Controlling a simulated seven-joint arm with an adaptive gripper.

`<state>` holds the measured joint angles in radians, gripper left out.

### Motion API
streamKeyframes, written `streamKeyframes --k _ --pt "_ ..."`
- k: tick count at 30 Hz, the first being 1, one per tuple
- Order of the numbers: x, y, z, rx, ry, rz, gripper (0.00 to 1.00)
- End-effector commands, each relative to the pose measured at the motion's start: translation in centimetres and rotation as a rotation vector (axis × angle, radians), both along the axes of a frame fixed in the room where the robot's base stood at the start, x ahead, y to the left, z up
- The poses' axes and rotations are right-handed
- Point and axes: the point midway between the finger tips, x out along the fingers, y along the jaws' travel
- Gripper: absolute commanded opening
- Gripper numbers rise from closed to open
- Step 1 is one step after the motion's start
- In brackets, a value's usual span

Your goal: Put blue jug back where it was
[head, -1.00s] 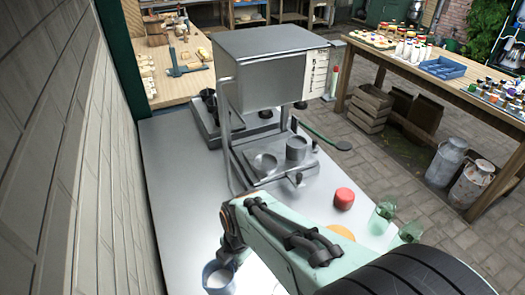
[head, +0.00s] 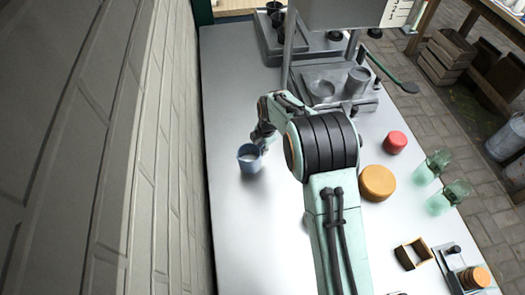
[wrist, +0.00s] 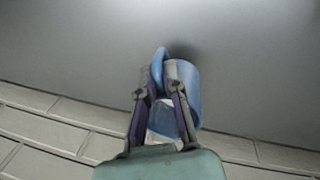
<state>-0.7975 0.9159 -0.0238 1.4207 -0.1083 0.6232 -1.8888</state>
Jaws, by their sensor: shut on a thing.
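The blue jug (head: 249,163) is upright with something white inside, near the left side of the metal counter (head: 240,240) by the wall. In the wrist view the blue jug (wrist: 188,88) sits between the fingers, its handle side toward them. My gripper (wrist: 163,90) is shut on the jug. In the head view my gripper (head: 262,143) is partly hidden by my arm, at the jug's far right side. I cannot tell whether the jug's base touches the counter.
A grey machine (head: 340,12) stands behind, with metal cups at its base. To the right are a red round item (head: 395,142), an orange disc (head: 377,183), green glasses (head: 438,163) and a small wooden frame (head: 412,254). The brick wall (head: 110,150) borders the left. The counter's front left is clear.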

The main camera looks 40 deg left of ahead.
Motion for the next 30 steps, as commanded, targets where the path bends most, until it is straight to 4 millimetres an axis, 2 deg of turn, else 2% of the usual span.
streamKeyframes --k 3,5,15,16,18,26,30 --pt "-0.1 -0.1 -2.0 -0.003 0.003 0.000 0.00" --pt "-0.1 -0.1 -2.5 -0.002 0.003 0.000 0.00" --pt "-0.1 -0.1 -2.8 -0.001 0.002 0.000 0.00" --pt "-0.1 -0.1 -2.8 -0.001 0.002 0.000 0.14" --pt "-0.1 -0.1 -2.8 -0.001 0.002 0.000 0.34" --pt "-0.1 -0.1 -2.8 -0.001 0.002 0.000 0.34" --pt "-0.1 -0.2 -1.9 0.000 0.000 0.000 0.34"
